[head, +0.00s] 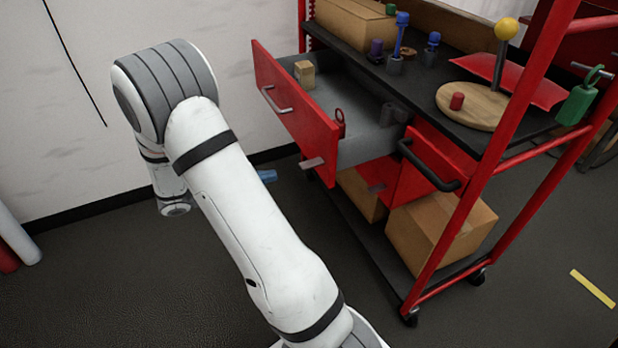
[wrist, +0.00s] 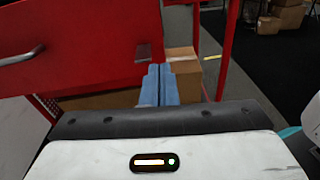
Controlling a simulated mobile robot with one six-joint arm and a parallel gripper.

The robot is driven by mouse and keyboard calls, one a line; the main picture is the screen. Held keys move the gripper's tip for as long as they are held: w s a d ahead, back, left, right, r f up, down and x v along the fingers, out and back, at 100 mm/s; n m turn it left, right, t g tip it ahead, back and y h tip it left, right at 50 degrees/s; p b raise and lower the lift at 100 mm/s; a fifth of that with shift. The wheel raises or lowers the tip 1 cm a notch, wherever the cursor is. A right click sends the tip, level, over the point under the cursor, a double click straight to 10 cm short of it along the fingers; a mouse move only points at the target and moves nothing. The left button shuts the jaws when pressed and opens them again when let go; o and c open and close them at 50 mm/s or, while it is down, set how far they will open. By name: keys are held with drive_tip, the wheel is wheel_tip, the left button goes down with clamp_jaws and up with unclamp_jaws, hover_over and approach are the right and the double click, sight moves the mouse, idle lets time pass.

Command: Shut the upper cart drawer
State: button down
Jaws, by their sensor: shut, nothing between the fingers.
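The upper cart drawer (head: 290,108) stands pulled out to the left of the red cart, its red front and metal handle (head: 276,101) facing my arm. Inside it are a small wooden block (head: 304,73), a red ring-topped item (head: 339,122) and a dark grey piece (head: 393,113). In the wrist view, the drawer front (wrist: 85,45) fills the upper left, with part of the handle (wrist: 22,55). My gripper (wrist: 160,68) is shut and empty, its blue fingers together near the front's lower right edge. In the head view only a blue tip (head: 267,176) shows beyond my arm.
The cart top holds a cardboard box (head: 355,22), blue and purple pegs, a round wooden board (head: 472,106) and a red sheet. Cardboard boxes (head: 440,230) sit on the lower shelf. A black handle (head: 430,168) and red posts border the cart.

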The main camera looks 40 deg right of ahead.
wheel_tip(320, 180, down, 2)
drive_tip(key=w+n+h, duration=0.1)
drive_tip(key=b, duration=0.3)
approach(325, 160)
drive_tip(key=shift+t, duration=0.3)
drive_tip(key=x, duration=0.6)
drive_tip(key=shift+s+d, duration=0.25)
drive_tip(key=shift+d, duration=0.1)
